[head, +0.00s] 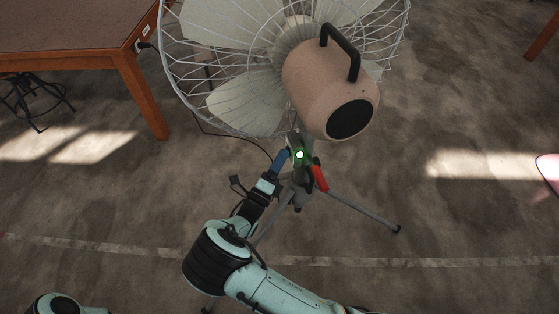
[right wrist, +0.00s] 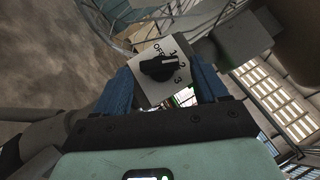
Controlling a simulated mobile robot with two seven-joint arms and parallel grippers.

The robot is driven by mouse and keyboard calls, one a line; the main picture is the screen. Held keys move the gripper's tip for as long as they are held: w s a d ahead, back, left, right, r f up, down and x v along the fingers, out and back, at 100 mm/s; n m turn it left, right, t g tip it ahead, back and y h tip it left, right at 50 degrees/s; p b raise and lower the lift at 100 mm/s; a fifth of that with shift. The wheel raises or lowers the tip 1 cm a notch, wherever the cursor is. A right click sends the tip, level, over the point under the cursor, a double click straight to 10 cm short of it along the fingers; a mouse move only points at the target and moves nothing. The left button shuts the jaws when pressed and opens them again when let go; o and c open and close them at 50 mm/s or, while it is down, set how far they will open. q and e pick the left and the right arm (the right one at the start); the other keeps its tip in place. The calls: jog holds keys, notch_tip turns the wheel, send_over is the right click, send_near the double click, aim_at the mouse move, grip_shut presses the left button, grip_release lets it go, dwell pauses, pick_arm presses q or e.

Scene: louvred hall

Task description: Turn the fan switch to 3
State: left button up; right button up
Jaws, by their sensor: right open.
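The fan (head: 330,85) stands on a tripod, its tan motor housing facing me. In the right wrist view, its black switch knob (right wrist: 158,68) sits on a white plate (right wrist: 150,90) marked OFF, 1, 2 and 3. The knob's pale pointer is turned right, towards the 1 and 2 marks; I cannot tell exactly which. My right gripper (head: 290,156) is at the stand below the motor. In the right wrist view its blue fingers (right wrist: 160,70) are open, one on each side of the knob; contact is not clear. In the head view the knob is hidden. My left gripper is out of view.
A red handle-like part (head: 320,178) is beside the stand. Tripod legs (head: 362,211) spread over the floor. A wooden table (head: 80,30) stands at the upper left, with a cable (head: 235,136) running from it towards the fan. The floor at right is mostly free.

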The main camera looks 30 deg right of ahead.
jog(key=c, duration=1.1)
jog(key=shift+o, duration=0.2)
